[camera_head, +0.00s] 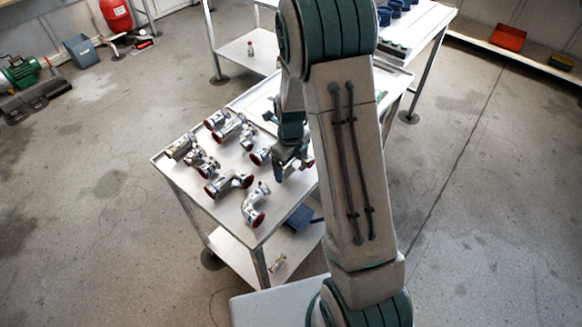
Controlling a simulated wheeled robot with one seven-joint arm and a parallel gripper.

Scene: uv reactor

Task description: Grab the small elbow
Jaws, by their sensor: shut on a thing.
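Several shiny metal pipe fittings with dark red end faces lie on the left part of the steel table (172,172). Two elbow-shaped ones, a wider elbow (229,184) and another elbow (255,206), lie near the front edge. Smaller fittings (206,164) lie behind them. My gripper (290,166) is over the table just right of the group, shut on a pipe fitting. The gripper covers most of that fitting, so I cannot tell its shape. Red shows at the gripper's right side, and a fitting (260,157) lies close to its left.
My arm hides the table's right part. A second table (422,38) with blue parts stands behind. A blue bin (300,218) is on the lower shelf. A green machine (20,75), a grey bin (81,50) and a red tank (116,14) stand far left. Floor on both sides is clear.

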